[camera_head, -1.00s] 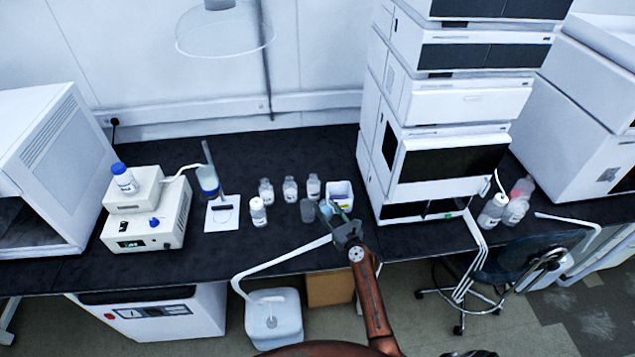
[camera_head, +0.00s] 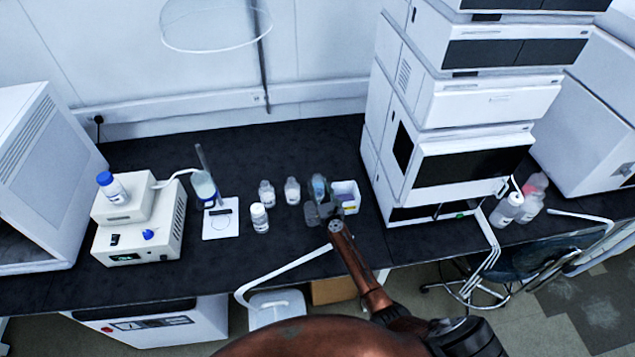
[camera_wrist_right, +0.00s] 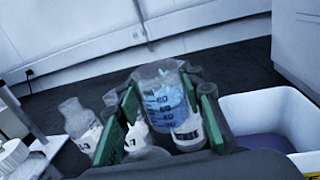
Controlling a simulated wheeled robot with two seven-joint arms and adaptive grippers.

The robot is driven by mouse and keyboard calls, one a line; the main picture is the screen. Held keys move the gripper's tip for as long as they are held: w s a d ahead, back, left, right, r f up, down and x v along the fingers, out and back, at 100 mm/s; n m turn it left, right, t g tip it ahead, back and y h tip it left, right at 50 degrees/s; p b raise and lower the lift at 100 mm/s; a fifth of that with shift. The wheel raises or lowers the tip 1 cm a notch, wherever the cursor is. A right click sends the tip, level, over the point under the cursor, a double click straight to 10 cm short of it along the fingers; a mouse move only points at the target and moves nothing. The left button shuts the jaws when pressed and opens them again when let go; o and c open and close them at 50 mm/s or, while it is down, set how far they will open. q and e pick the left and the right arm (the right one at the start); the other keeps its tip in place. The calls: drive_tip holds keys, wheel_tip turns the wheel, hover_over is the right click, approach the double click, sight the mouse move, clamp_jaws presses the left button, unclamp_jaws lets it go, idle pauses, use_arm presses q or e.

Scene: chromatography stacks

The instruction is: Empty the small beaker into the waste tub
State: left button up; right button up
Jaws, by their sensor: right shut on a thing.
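The small beaker (camera_wrist_right: 163,92), clear with dark graduation marks and bluish contents, is between the green-padded fingers of my right gripper (camera_wrist_right: 160,115). In the head view, the right gripper (camera_head: 319,192) is shut on it, over the bench just left of the waste tub (camera_head: 352,190). The tub is a white, open, square container, with purple liquid showing in the wrist view (camera_wrist_right: 275,105), right of the gripper. I cannot tell how high the beaker is above the bench. My left gripper is not in view.
Small white-labelled bottles (camera_head: 292,191) stand close to the left of the gripper, and some show behind the beaker in the wrist view. The tall instrument stack (camera_head: 470,155) rises right of the tub. A stirrer plate (camera_head: 221,226) stands further left. The bench between has free patches.

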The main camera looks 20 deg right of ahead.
drive_tip(key=shift+s+d+m+b, duration=0.2)
drive_tip(key=shift+d+m+b, duration=0.05)
drive_tip(key=shift+d+m, duration=0.25)
drive_tip(key=shift+s+d+m+b, duration=0.2)
drive_tip(key=shift+d+m, duration=0.2)
drive_tip(key=shift+d, duration=0.15)
use_arm(q)
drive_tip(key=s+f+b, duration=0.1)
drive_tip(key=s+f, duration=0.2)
drive_tip(key=shift+b, duration=0.35)
use_arm(e)
drive_tip(key=m, duration=0.1)
drive_tip(key=d+m, duration=0.2)
drive_tip(key=shift+s+d+r, duration=0.25)
drive_tip(key=shift+s, duration=0.05)
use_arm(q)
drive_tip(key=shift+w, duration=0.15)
use_arm(e)
drive_tip(key=shift+m, duration=0.3)
use_arm(q)
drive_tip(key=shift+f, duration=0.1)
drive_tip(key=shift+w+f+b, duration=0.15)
drive_tip(key=shift+b, duration=0.2)
use_arm(e)
drive_tip(key=shift+d+m+t+h, duration=0.15)
drive_tip(key=shift+m+t+h, duration=0.15)
drive_tip(key=shift+m, duration=0.2)
